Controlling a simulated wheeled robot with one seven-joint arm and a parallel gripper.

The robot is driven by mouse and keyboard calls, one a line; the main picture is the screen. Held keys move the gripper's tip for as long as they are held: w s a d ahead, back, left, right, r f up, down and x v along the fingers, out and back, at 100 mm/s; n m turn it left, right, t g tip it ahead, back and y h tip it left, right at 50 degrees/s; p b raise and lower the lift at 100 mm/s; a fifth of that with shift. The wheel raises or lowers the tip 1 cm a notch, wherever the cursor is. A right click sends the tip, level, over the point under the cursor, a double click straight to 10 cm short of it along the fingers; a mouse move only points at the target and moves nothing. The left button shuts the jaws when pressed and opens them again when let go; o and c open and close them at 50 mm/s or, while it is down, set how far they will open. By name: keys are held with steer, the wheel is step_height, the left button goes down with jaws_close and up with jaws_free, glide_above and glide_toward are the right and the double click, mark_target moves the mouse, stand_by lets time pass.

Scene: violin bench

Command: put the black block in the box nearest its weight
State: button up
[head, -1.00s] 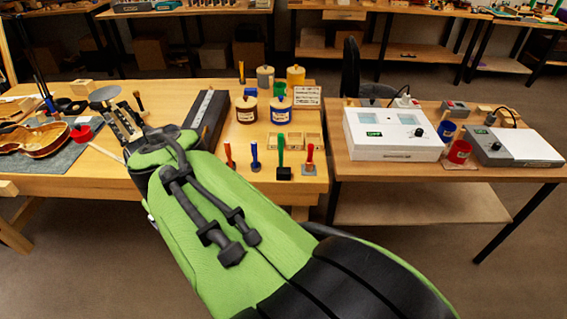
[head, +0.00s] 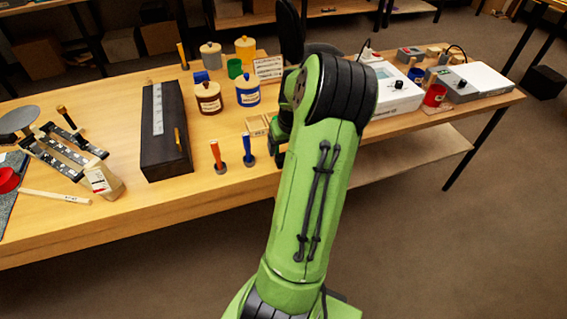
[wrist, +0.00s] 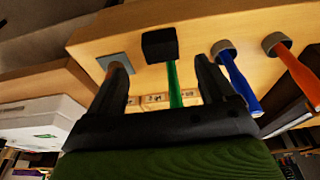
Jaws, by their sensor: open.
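In the wrist view, the black block (wrist: 159,44) sits on the bench near its edge, with a green handle (wrist: 174,84) rising from it. My gripper (wrist: 161,68) is open. Its fingers are on either side of the green handle, and I cannot tell whether they touch it. Small wooden boxes with number labels (wrist: 155,99) show behind the handle, partly covered by my gripper; the labels are too small to read surely. In the head view, my arm hides the black block and most of the boxes; one box edge (head: 256,126) shows.
A red-handled piece with a grey square base (wrist: 113,61) stands beside the block. Blue-handled (head: 248,150) and orange-handled (head: 217,157) pieces stand on the other side. Jars (head: 208,98) stand behind. A white instrument (head: 395,92) is on the right table.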

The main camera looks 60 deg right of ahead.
steer(key=b+x, duration=0.2)
steer(key=x, duration=0.4)
steer(key=shift+a+f, duration=0.1)
steer(key=shift+f, duration=0.3)
steer(key=shift+r, duration=0.1)
steer(key=shift+c, duration=0.2)
steer(key=c, duration=1.1)
step_height(320, 180, up, 18)
steer(key=p, duration=0.5)
